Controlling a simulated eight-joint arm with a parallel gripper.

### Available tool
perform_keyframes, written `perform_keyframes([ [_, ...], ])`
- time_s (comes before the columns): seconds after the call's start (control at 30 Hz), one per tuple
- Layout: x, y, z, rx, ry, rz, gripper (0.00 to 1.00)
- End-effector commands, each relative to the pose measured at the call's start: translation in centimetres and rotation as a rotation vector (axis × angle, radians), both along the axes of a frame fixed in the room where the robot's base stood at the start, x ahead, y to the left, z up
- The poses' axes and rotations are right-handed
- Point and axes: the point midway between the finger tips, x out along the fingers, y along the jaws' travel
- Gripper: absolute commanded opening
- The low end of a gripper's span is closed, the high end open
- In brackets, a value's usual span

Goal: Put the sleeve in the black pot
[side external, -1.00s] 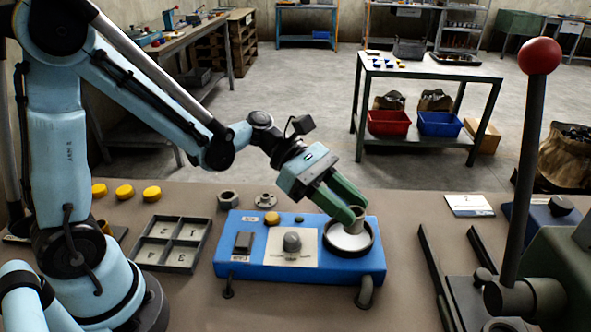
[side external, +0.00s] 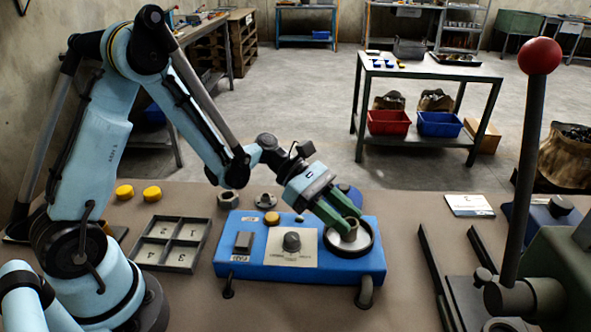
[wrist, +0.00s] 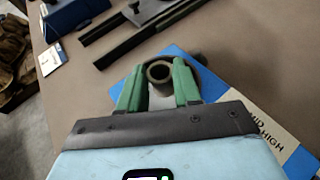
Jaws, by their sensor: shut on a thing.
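The sleeve (side external: 350,231) is a short brownish-grey hollow ring, open end up. My gripper (side external: 346,226) has green fingers shut on it, one on each side; in the wrist view the sleeve (wrist: 158,72) shows between the fingertips. The black pot (side external: 371,245) is a round, shallow vessel with a black rim and a pale inside, on the right end of the blue machine. The sleeve appears within the rim's outline, low over the pale inside. I cannot tell whether it touches the bottom. The fingers cover part of the far rim.
The blue machine (side external: 250,268) has a knob and a switch left of the pot. A grey divided tray (side external: 170,243), yellow discs (side external: 124,191) and a hex nut (side external: 229,200) lie to the left. A tall red-topped lever (side external: 527,150) stands right.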

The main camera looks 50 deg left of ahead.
Motion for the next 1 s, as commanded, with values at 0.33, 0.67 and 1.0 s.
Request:
perform_keyframes([
  [0.33,0.0,0.0,-0.3,0.0,0.0,0.0,0.39],
  [0.67,0.0,0.0,-0.3,0.0,0.0,0.0,0.58],
  [1.0,-0.3,2.3,1.0,0.0,0.0,0.006,0.58],
])
